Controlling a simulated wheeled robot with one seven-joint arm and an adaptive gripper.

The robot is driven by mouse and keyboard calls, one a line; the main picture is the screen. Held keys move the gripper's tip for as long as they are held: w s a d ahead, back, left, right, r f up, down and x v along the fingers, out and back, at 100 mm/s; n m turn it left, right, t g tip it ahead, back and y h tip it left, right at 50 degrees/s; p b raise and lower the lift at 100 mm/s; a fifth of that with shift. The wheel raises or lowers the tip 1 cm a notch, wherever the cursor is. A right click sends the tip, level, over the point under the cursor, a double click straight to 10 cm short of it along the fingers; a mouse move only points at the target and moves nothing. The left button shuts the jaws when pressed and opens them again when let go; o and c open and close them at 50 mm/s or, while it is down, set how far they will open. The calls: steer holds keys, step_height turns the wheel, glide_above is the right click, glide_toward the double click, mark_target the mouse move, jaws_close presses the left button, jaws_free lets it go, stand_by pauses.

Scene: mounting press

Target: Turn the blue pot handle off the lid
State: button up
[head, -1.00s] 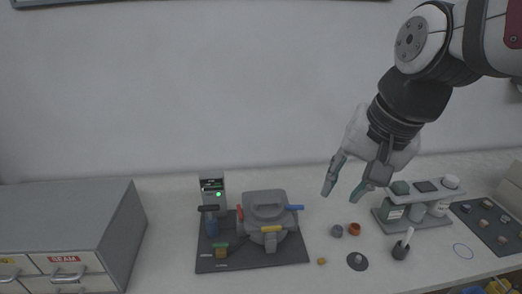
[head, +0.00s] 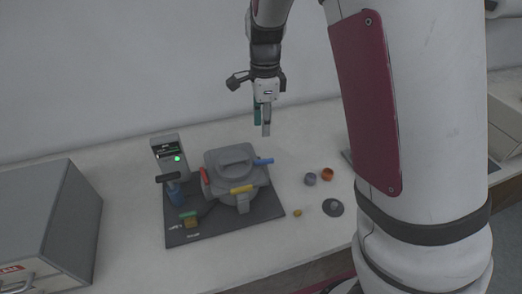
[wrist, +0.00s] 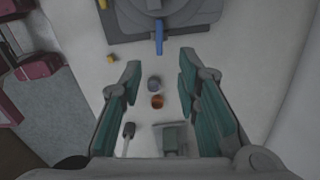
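The blue handle (head: 263,161) sticks out from the right side of the grey press pot (head: 222,180). A grey lid (head: 236,158) sits on top of the pot. In the wrist view the blue handle (wrist: 159,38) shows at the top centre, beyond my fingertips. My gripper (head: 262,122) hangs above and behind the blue handle in the head view, pointing down and apart from it. In the wrist view my gripper (wrist: 158,68) is open, with nothing between its fingers touching them.
A red handle (head: 204,176) and a yellow handle (head: 241,188) are also on the pot. A grey cup (head: 310,179), an orange cup (head: 327,174) and a small yellow piece (head: 297,213) lie to the right. A drawer cabinet (head: 50,215) stands left. My arm covers the right side.

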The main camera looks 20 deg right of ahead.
mark_target(264, 160)
step_height(264, 160, down, 13)
steer(key=shift+r+p, duration=0.1)
steer(key=shift+p, duration=0.2)
steer(key=shift+c, duration=0.6)
jaws_close()
